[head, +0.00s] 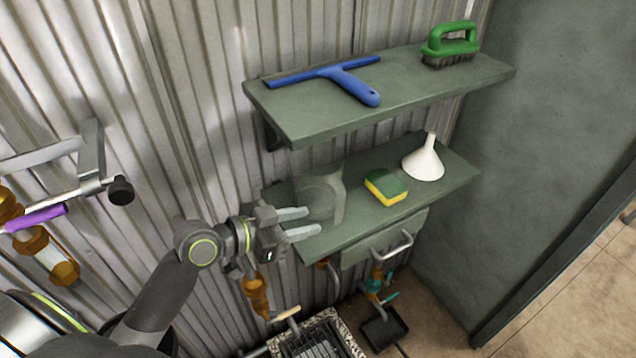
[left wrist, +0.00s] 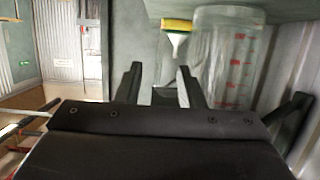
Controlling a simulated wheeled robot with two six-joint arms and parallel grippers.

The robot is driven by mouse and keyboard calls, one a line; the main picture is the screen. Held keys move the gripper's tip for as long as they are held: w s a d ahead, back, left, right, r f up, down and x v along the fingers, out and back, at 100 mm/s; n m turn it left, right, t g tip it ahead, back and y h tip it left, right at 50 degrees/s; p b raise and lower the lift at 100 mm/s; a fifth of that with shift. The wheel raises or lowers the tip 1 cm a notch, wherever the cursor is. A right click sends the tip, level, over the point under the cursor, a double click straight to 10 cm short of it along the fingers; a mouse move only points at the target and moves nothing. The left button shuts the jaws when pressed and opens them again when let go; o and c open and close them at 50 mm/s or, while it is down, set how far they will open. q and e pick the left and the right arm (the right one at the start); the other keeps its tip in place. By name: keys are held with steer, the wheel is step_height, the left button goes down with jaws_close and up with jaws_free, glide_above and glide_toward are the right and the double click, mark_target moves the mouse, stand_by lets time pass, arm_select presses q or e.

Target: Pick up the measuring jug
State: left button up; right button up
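The measuring jug (head: 322,198) is clear, see-through plastic and stands on the left part of the lower shelf. In the left wrist view, the jug (left wrist: 235,50) shows red scale marks and appears upside down. My left gripper (head: 305,221) is open, with its two fingers pointing at the jug's left side from the shelf's left end. In the left wrist view, the gap between its fingers (left wrist: 160,82) is empty, and the jug is ahead and off to the right of that gap. Whether a finger touches the jug I cannot tell. My right gripper is not in view.
On the lower shelf (head: 340,236) are a yellow-green sponge (head: 386,187) and a white funnel (head: 424,160). The upper shelf (head: 410,92), close above, holds a blue squeegee (head: 345,82) and a green brush (head: 450,46). A corrugated wall (head: 200,90) stands behind.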

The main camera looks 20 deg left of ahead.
mark_target(339, 221)
arm_select(q)
steer(key=p+x, duration=0.1)
steer(key=x, duration=0.3)
steer(key=shift+w+d+f, duration=0.1)
steer(key=shift+w, duration=0.05)
steer(key=shift+w+d+p, duration=0.25)
steer(key=shift+w+p, duration=0.05)
steer(key=p+x, duration=0.1)
steer(key=x, duration=0.2)
steer(key=shift+w+d+f+p, duration=0.15)
steer(key=shift+w+f+p, duration=0.15)
steer(key=shift+f+p, duration=0.1)
steer(key=shift+w+d+f, duration=0.15)
steer(key=shift+w+d, duration=0.05)
steer(key=shift+w, duration=0.05)
jaws_close()
